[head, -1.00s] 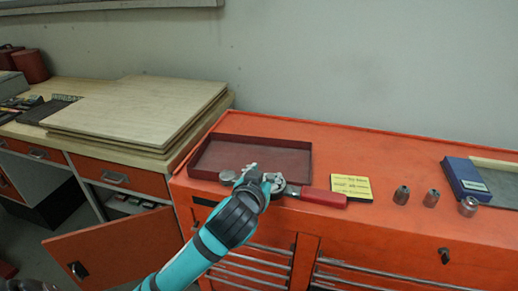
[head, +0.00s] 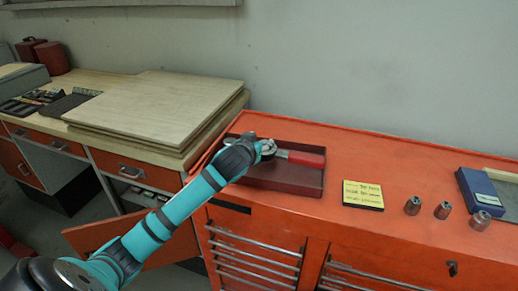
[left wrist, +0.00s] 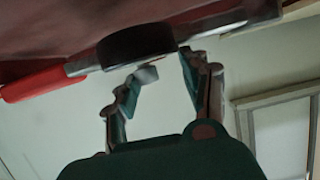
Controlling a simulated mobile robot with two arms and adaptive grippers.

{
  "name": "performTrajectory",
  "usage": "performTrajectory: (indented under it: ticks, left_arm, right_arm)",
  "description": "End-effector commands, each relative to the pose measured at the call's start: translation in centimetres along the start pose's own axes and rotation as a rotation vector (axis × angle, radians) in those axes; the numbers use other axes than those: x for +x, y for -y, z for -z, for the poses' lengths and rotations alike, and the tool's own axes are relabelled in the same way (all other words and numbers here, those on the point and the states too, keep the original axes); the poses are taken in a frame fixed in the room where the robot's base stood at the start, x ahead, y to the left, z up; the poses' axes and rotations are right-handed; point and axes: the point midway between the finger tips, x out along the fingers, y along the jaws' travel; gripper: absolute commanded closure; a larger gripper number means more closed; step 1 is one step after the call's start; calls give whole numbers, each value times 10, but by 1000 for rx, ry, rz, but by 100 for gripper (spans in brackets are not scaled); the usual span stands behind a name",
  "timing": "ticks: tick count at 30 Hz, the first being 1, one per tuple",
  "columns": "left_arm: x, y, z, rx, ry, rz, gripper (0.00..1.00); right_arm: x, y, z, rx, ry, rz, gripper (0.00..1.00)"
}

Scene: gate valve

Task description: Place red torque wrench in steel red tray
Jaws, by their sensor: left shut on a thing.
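The red torque wrench (head: 307,159) shows its red handle and a grey metal shaft over the dark red tray (head: 297,178) in the head view. My left gripper (head: 267,149) is shut on the wrench near its metal end, over the left-middle part of the tray. The gripper hides part of that end. In the left wrist view the wrench (left wrist: 36,83) lies across the top, with a dark round part near the fingers (left wrist: 168,61) and reddish surface beyond it. I cannot tell whether the wrench touches the tray floor. My right gripper is out of view.
The orange cabinet top (head: 340,152) holds a yellow note (head: 363,195) right of the tray, several metal sockets (head: 442,210) and a blue box (head: 478,190). Stacked boards (head: 160,105) lie on the bench at left. A cabinet door below stands open.

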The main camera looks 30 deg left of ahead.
Motion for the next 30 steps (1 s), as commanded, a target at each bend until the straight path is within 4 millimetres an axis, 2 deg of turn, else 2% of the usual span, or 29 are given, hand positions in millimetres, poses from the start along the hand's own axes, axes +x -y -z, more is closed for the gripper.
performTrajectory:
  ticks: [2, 10, 19, 20, 30]
  left_arm:
    - [2, 2, 5, -2, -10, -2, 100]
    - [12, 2, -24, -1, -5, -2, 100]
    - [14, 1, -31, -1, -4, -2, 100]
    - [15, 2, -36, 1, 7, 0, 75]
    - [15, 2, -36, 1, 8, 1, 31]
  right_arm:
    - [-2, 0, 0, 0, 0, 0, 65]
    - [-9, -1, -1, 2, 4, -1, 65]
    - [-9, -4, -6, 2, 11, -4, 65]
    - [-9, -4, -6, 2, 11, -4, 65]
    - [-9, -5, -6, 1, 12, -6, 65]
